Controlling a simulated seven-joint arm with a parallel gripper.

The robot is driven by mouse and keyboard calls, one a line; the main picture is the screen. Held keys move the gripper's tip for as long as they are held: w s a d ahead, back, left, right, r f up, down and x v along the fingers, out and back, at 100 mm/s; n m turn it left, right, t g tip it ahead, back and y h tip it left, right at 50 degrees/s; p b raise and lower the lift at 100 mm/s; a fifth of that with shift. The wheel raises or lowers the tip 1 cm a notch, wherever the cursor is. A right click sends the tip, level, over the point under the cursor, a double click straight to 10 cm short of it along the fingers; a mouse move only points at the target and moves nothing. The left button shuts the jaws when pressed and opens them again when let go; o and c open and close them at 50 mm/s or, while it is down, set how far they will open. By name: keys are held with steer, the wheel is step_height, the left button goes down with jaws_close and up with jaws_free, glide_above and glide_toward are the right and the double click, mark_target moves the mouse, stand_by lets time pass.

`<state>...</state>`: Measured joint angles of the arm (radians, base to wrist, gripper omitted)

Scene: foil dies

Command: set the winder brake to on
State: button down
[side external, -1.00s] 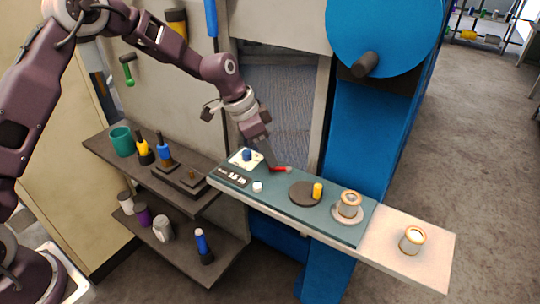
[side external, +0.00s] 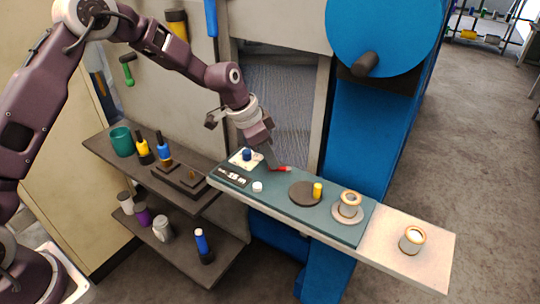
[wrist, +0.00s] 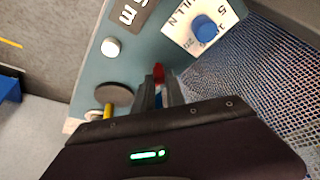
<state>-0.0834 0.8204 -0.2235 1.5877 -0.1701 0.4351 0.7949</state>
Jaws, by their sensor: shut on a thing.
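A small lever with a red end (side external: 284,169) sits on the teal panel (side external: 278,191), near its back edge. My gripper (side external: 271,166) is down at the panel with its fingers shut on this red lever. In the wrist view the red part (wrist: 158,71) shows just past my closed fingers (wrist: 158,92). The fingers hide the rest of the lever. I cannot read any on or off mark beside it.
Near my fingers are a blue knob (side external: 247,154) on a white dial plate, a dark display (side external: 233,176) and a white button (side external: 257,187). A dark disc (side external: 302,194) with a yellow peg (side external: 318,190) and a spool (side external: 350,203) stand further right. A mesh (wrist: 250,80) lies behind.

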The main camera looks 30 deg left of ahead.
mark_target(282, 177)
steer(key=n, duration=0.1)
steer(key=s+d+n+y, duration=0.1)
steer(key=n, duration=0.1)
steer(key=n+y, duration=0.1)
steer(key=n, duration=0.1)
steer(key=shift+s+d+t, duration=0.3)
steer(key=shift+d+t, duration=0.1)
steer(key=n, duration=0.1)
steer(key=n+y, duration=0.1)
steer(key=d+n, duration=0.1)
steer(key=shift+s+d+n, duration=0.1)
steer(key=shift+s+n, duration=0.15)
steer(key=shift+n, duration=0.15)
steer(key=shift+d+n+y, duration=0.55)
steer(key=shift+n+y, duration=0.15)
steer(key=shift+n, duration=0.6)
steer(key=c, duration=1.4)
jaws_free()
steer(key=shift+r, duration=0.15)
